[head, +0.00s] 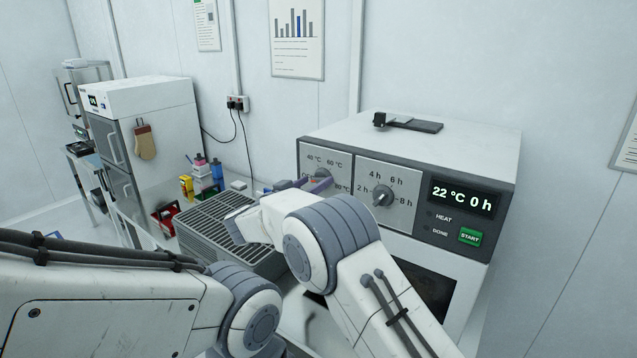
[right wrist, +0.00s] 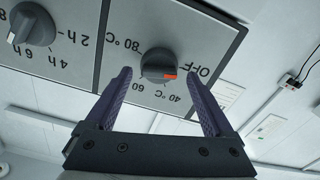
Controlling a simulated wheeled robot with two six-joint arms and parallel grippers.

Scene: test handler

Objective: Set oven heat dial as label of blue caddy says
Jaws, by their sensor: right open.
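The heat dial (right wrist: 157,67) is a dark grey knob on the oven (head: 410,165) front, with an orange-red pointer mark directed at about OFF in the right wrist view. Marks for 40, 60 and 80 °C surround it. My right gripper (right wrist: 160,95) is open, with its purple fingers on either side of the dial and nothing held. In the head view my right gripper (head: 318,185) partly covers this dial. A small blue item (head: 217,171) stands among the containers on the left bench; I cannot tell if it is the blue caddy, and no label on it is readable. My left gripper is out of view.
The time dial (head: 383,196) is right of the heat dial. The display (head: 462,197) reads 22 °C 0 h above a green START button (head: 470,236). A grey slatted unit (head: 215,222) and a red bin (head: 163,221) stand to the left. A dark tool lies on the oven top.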

